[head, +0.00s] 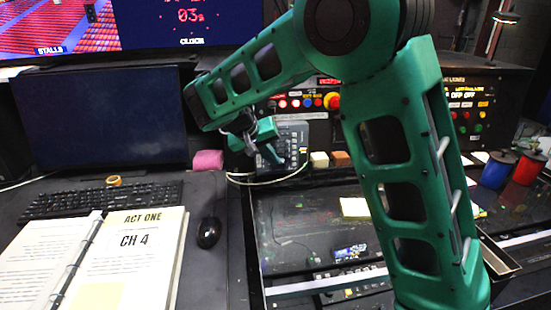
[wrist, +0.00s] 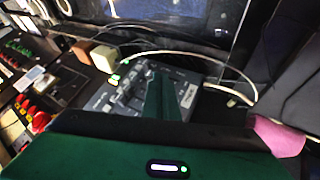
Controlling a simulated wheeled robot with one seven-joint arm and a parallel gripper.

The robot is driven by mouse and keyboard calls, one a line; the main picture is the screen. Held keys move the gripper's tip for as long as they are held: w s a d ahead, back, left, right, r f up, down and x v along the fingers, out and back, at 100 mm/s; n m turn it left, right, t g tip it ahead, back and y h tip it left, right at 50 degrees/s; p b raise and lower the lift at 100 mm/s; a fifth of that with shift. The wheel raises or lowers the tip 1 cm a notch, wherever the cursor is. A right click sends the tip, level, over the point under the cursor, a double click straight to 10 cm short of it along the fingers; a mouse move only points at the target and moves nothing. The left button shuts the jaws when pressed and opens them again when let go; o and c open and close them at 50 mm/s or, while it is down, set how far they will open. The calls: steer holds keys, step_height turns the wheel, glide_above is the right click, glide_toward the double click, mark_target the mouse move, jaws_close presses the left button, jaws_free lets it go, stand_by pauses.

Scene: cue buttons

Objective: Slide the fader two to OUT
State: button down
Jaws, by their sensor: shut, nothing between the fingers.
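A small grey fader panel (head: 293,132) stands on the desk beyond the mouse, partly hidden by my gripper. My gripper (head: 275,158) is shut and empty, with its green fingers low over the front of the panel. In the wrist view the panel (wrist: 125,98) lies under and around my fingers (wrist: 160,78), with small lit marks and dark controls at its left. I cannot tell which control is fader two, where its knob sits, or whether my fingertips touch it. The OUT label is not readable.
A pink block (head: 207,160) sits left of the panel, and a white cable (head: 265,182) loops in front. Cream (head: 320,159) and brown (head: 341,158) blocks stand to its right. A mouse (head: 209,232), keyboard (head: 105,199) and open binder (head: 120,250) fill the left desk.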

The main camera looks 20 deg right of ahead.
steer(key=shift+a, duration=0.1)
steer(key=shift+w+a, duration=0.1)
steer(key=shift+a, duration=0.15)
steer(key=s+a+r, duration=0.2)
steer(key=a+r, duration=0.5)
steer(key=a, duration=0.1)
steer(key=shift+s+a+r, duration=0.2)
steer(key=shift+s+r, duration=0.1)
steer(key=shift+r, duration=0.1)
steer(key=x, duration=0.9)
steer(key=shift+d, duration=0.1)
steer(key=d, duration=0.3)
steer(key=shift+s+f, duration=0.1)
steer(key=shift+f, duration=0.25)
steer(key=shift+d, duration=0.65)
